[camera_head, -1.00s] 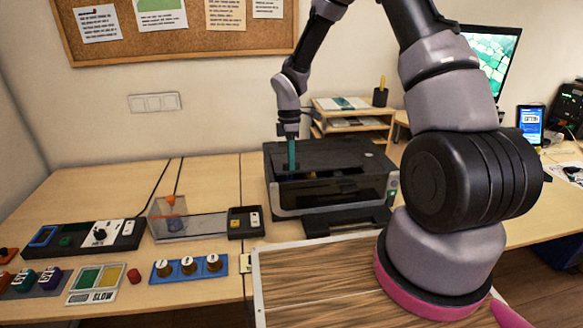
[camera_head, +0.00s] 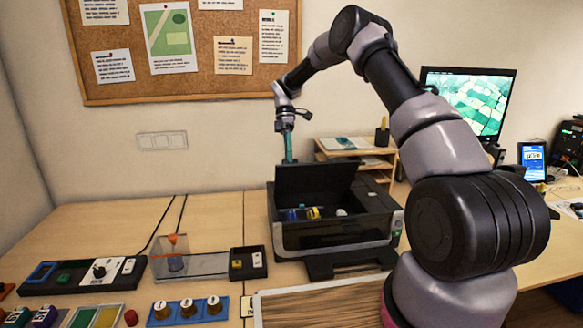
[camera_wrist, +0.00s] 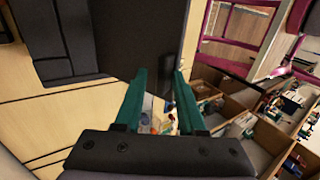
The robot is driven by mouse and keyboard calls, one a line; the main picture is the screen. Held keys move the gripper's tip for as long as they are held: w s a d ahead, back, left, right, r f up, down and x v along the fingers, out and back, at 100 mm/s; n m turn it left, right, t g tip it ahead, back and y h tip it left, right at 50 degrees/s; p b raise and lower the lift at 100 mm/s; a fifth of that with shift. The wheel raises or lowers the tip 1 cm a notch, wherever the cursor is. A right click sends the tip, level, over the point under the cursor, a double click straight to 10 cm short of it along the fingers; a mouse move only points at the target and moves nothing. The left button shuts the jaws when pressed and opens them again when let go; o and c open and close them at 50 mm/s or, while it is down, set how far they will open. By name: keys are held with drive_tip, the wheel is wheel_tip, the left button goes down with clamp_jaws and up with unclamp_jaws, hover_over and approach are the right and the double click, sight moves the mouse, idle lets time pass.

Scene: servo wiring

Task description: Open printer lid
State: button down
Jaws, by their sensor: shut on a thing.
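The black printer (camera_head: 335,236) stands on the desk, and its lid (camera_head: 316,181) is tilted up and back. The open bay under it shows blue, yellow and white parts inside. My gripper (camera_head: 289,158) is at the lid's upper edge, left of its middle. In the wrist view the dark lid (camera_wrist: 135,35) reaches between the two green fingers of my gripper (camera_wrist: 160,80), which are shut on it. The exact contact at the fingertips is partly hidden in both views.
A wooden shelf (camera_head: 360,152) with papers stands behind the printer to the right. A monitor (camera_head: 468,98) is further right. Left of the printer are a clear box with a red knob (camera_head: 174,240) and a switch panel (camera_head: 85,276). The wall and corkboard (camera_head: 190,95) are behind.

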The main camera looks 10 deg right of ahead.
drive_tip(key=shift+g, duration=0.7)
drive_tip(key=shift+w+d+f, duration=0.1)
drive_tip(key=shift+w+f, duration=0.1)
drive_tip(key=shift+w, duration=1.25)
drive_tip(key=shift+w+f, duration=0.2)
drive_tip(key=shift+w, duration=1.35)
drive_tip(key=c, duration=0.9)
unclamp_jaws()
drive_tip(key=shift+o, duration=0.9)
drive_tip(key=shift+w+f, duration=0.15)
drive_tip(key=shift+w, duration=0.05)
drive_tip(key=shift+c, duration=0.7)
drive_tip(key=shift+s, duration=0.2)
